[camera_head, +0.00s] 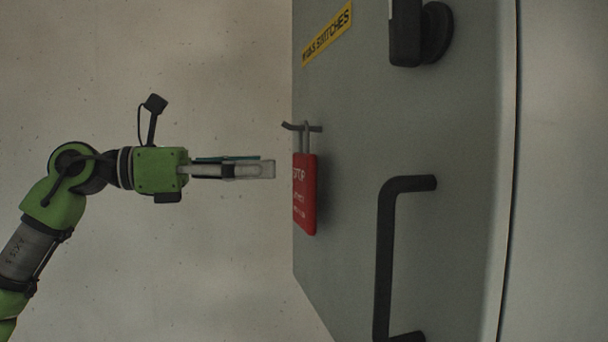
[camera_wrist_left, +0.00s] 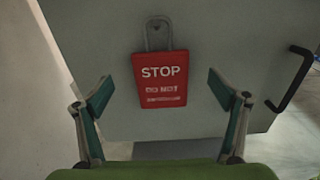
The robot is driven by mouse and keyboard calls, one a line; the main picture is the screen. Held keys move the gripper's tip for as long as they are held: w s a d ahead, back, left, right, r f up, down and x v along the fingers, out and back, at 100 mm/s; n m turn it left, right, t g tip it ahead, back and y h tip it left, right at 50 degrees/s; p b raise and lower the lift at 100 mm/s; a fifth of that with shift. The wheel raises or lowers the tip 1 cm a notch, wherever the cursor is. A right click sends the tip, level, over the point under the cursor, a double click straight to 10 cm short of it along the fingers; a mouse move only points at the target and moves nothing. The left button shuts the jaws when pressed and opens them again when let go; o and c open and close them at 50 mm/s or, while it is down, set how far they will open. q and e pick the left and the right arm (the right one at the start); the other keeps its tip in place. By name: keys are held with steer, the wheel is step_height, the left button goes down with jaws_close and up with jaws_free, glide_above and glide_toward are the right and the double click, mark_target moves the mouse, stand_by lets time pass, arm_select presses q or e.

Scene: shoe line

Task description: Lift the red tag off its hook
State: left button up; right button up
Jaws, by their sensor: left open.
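The red tag (camera_head: 305,195) hangs upright by its grey loop from a dark hook (camera_head: 301,127) on the grey cabinet door. In the left wrist view the tag (camera_wrist_left: 161,82) faces me with white STOP lettering, its loop above it. My left gripper (camera_head: 268,170) points at the tag from the left in the head view, a short gap short of it. In the left wrist view my left gripper (camera_wrist_left: 162,95) is open and empty, with one finger on each side of the tag's lower part in the picture. My right gripper is not in view.
The grey cabinet door (camera_head: 450,130) carries a black bar handle (camera_head: 385,255), a dark knob or latch (camera_head: 420,33) and a yellow label (camera_head: 327,35). The handle also shows in the left wrist view (camera_wrist_left: 293,80). A plain wall is behind my left arm.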

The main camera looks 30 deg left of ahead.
mark_target(299, 165)
arm_select(q)
steer(key=p+x, duration=0.1)
steer(key=x, duration=0.1)
steer(key=shift+w+d+r, duration=0.15)
steer(key=shift+d, duration=0.15)
steer(key=p+x, duration=0.4)
steer(key=shift+w+d, duration=0.1)
steer(key=shift+w, duration=0.15)
steer(key=shift+w+d, duration=0.25)
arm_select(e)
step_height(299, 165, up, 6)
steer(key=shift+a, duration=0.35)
arm_select(q)
steer(key=shift+a, duration=0.1)
steer(key=c, duration=1.2)
